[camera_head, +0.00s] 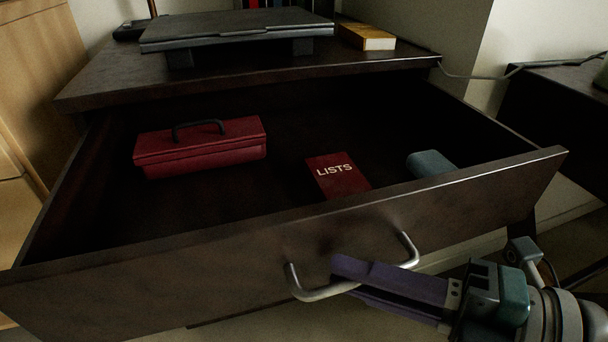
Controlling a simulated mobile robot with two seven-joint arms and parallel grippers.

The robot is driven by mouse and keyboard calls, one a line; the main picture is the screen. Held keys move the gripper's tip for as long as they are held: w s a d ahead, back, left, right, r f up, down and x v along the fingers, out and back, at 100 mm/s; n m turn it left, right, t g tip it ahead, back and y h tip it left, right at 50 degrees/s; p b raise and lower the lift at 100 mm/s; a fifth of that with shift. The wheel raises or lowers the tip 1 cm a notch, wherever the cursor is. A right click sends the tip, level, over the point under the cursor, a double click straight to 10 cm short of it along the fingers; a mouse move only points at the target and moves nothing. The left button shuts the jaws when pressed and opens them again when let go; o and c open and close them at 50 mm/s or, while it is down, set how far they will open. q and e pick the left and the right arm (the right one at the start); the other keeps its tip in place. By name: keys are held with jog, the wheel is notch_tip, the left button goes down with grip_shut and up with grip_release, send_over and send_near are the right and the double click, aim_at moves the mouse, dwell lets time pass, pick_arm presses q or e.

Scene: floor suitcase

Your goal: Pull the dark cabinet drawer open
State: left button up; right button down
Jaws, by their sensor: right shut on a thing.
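The dark cabinet (215,82) stands ahead with its wide drawer (170,270) pulled far out, so its inside shows. A curved metal handle (306,294) is on the drawer's front face. My right gripper (345,272) comes in from the lower right, its purple fingers shut on the handle near its middle. Inside the drawer are a red box with a black handle (200,148), a red book marked LISTS (337,178) and a grey-blue object (430,163) partly hidden by the drawer front. My left gripper is not in view.
A dark flat device on a stand (235,32) and a yellow book (367,38) lie on the cabinet top. A cable (480,75) runs right to another dark piece of furniture (560,110). A wooden panel (35,75) stands close on the left.

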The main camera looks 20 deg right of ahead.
jog(key=c, duration=0.9)
grip_release()
jog(key=shift+d, duration=0.1)
jog(key=p+v, duration=0.1)
jog(key=v, duration=0.9)
